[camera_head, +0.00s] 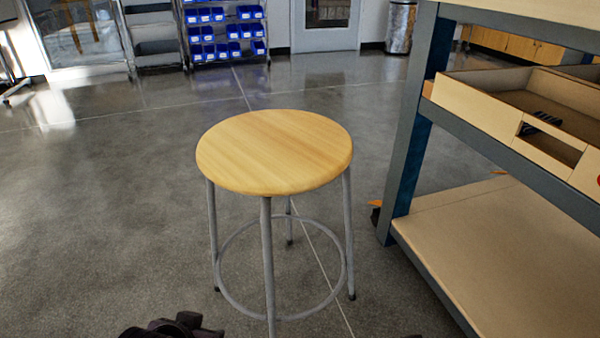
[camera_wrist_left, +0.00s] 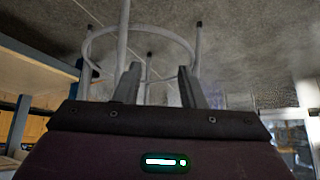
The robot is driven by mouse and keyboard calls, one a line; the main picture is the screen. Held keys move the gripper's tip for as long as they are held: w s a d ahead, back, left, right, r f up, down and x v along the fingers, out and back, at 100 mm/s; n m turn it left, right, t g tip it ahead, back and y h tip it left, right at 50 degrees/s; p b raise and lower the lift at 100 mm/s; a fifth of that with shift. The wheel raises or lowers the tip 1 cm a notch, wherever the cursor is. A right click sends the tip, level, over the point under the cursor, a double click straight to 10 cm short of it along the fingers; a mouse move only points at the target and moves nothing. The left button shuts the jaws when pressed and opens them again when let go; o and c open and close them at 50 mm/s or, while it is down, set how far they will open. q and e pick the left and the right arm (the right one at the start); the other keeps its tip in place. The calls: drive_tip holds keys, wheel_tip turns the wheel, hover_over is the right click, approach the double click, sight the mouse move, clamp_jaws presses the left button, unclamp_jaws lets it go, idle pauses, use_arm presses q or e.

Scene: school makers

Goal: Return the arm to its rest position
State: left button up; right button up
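In the left wrist view, which looks upside down, the two grey fingers of my left gripper (camera_wrist_left: 159,78) stand apart with nothing between them. Beyond them show the legs and ring of a stool (camera_wrist_left: 122,40), not touched by the fingers. In the head view a dark part of my arm (camera_head: 172,328) shows at the bottom edge, left of the stool's front leg; its fingers cannot be made out there. My right gripper is not in view.
The round wooden stool (camera_head: 275,150) with grey metal legs stands upright ahead. A workbench (camera_head: 408,130) with a lower shelf and a wooden tray (camera_head: 482,104) stands at right. Blue bins (camera_head: 207,34) are on a rack at the back. The floor (camera_head: 105,190) left of the stool is clear.

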use_arm(q)
drive_tip(key=s+a+f+g+p, duration=0.2)
drive_tip(key=s+f+g+p, duration=0.45)
drive_tip(key=p, duration=1.85)
drive_tip(key=s+a+r+p, duration=0.1)
drive_tip(key=s+p, duration=0.9)
drive_tip(key=p, duration=0.1)
drive_tip(key=s+a+r+y+p, duration=0.1)
drive_tip(key=s+a+p, duration=0.1)
drive_tip(key=s+p, duration=0.9)
drive_tip(key=shift+s+a+p, duration=0.2)
drive_tip(key=shift+a+p, duration=0.05)
drive_tip(key=shift+p, duration=0.35)
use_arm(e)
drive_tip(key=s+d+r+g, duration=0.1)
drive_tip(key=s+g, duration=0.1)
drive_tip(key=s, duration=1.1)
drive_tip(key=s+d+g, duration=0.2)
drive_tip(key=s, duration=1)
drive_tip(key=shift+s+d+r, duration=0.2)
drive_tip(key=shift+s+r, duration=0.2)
